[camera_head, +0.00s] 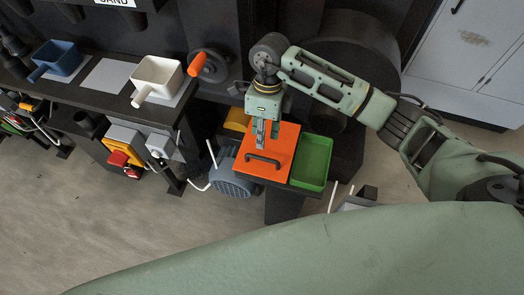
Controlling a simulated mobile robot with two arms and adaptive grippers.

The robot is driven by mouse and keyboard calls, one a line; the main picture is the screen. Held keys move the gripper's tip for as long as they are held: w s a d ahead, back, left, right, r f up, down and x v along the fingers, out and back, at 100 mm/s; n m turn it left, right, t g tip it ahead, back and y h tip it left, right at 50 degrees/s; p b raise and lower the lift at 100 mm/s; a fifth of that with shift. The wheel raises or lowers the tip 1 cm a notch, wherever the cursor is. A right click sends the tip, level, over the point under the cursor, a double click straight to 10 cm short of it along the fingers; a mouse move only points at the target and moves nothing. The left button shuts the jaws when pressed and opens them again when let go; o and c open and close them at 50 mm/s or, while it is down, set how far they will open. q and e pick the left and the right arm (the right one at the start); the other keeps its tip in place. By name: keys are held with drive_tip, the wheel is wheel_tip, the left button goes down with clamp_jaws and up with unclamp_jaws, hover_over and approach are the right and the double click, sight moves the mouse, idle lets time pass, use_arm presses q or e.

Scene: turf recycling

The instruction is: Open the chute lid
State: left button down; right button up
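The orange chute lid (282,145) lies flat on a dark stand in the middle of the view, with a black bar handle (263,162) near its front edge. My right gripper (260,138) points down over the left part of the lid, just behind the handle. Its fingers are small here, and I cannot tell whether they are open or touching the lid. The handle shows clear of the fingers. My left gripper is not in view.
A green tray (311,162) sits right of the lid. A blue-grey motor (231,175) stands on the floor to the left. An orange crank handle (197,64) sticks out behind. A bench (100,100) with a white scoop (157,75) and a blue scoop (56,58) is further left.

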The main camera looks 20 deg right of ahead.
sight(261, 157)
drive_tip(key=f, duration=0.2)
drive_tip(key=f+p, duration=0.1)
drive_tip(key=f, duration=0.1)
drive_tip(key=s+f+p, duration=0.1)
drive_tip(key=f, duration=0.1)
drive_tip(key=shift+s+a+f, duration=0.1)
drive_tip(key=shift+a+f, duration=0.2)
drive_tip(key=shift+a, duration=0.05)
drive_tip(key=shift+f, duration=0.45)
drive_tip(key=shift+c, duration=0.3)
clamp_jaws()
